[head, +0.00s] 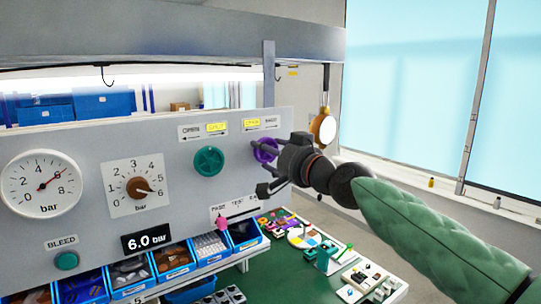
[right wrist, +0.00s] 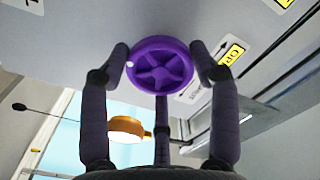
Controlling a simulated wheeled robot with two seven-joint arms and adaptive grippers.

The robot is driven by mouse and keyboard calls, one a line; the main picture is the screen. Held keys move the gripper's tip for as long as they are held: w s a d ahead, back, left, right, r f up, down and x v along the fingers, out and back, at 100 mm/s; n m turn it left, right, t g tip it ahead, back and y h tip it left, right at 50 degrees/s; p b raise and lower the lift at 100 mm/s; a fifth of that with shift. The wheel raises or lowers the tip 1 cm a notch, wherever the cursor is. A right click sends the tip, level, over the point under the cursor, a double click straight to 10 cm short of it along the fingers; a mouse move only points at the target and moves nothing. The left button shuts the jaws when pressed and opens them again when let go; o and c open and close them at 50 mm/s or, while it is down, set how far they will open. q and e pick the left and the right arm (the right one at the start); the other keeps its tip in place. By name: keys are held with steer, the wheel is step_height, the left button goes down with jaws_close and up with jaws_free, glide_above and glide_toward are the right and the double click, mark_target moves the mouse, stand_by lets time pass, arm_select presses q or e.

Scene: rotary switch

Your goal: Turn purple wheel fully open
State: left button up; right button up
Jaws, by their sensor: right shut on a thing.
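The purple wheel (head: 266,150) is on the right end of the grey panel, partly hidden behind my right gripper (head: 272,160) in the head view. In the right wrist view the wheel (right wrist: 160,64) faces the camera, with spokes and a small white dot on its left rim. My right gripper (right wrist: 160,62) has one finger at each side of the rim, shut on the wheel, and a further finger below it. A label (head: 261,123) with a yellow patch is above the wheel. My left gripper is not in view.
A green wheel (head: 208,161) is left of the purple one. A pink-tipped lever (head: 222,223) is below it. Two dials (head: 41,184) and a 6.0 bar display (head: 146,242) are further left. Blue bins (head: 173,261) line the panel's foot. A green bench (head: 290,262) lies below.

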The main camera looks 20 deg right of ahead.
steer(key=shift+r, duration=0.1)
steer(key=o, duration=1.1)
steer(key=shift+o, duration=0.2)
steer(key=shift+s, duration=0.1)
steer(key=v, duration=1.2)
